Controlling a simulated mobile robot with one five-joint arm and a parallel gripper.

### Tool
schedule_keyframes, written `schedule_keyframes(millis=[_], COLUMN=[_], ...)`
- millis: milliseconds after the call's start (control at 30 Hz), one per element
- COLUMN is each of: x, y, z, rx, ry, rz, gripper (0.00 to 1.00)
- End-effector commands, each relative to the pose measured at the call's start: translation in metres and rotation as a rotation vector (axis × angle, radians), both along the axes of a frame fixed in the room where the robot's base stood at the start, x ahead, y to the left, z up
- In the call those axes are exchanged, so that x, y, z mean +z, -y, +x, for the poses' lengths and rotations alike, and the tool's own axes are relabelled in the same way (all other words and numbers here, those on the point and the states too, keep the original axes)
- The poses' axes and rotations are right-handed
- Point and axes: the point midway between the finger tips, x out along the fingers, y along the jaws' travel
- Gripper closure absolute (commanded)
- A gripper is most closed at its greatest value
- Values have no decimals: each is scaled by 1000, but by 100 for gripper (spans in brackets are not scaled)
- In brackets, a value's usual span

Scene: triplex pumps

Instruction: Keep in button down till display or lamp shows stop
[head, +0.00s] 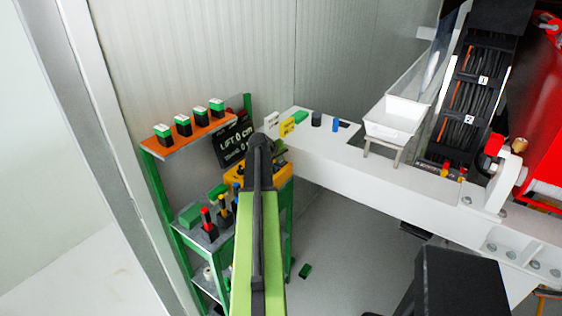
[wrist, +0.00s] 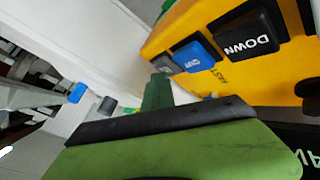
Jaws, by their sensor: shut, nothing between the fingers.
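The yellow control box (wrist: 240,85) fills the upper right of the wrist view. It carries a black DOWN button (wrist: 246,42), a blue button (wrist: 195,55) and a small grey button (wrist: 165,64) at its far end. No lettering that I can make out as IN shows. My gripper (wrist: 157,78) appears as shut dark green fingers right by the grey button; I cannot tell if they touch it. In the head view, my arm partly covers the yellow box (head: 277,177). The black display (head: 234,140) reads "LIFT 0 cm", with a second line too small to read.
A green rack with an orange top shelf (head: 192,136) holds several green-and-black items. A white beam (head: 400,178) with a white tray (head: 392,118) stands to the right. A green block (head: 305,270) lies on the grey floor.

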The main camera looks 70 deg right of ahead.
Motion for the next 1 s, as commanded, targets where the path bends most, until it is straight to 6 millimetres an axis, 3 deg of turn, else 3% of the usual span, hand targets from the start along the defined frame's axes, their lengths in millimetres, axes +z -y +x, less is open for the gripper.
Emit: schedule_keyframes(millis=[367, 733, 1000], x=[0, 19, 19], y=[0, 0, 0], z=[0, 0, 0], rx=[-1, 0, 0], ry=[0, 0, 0], rz=[1, 0, 0], gripper=[100, 100, 100])
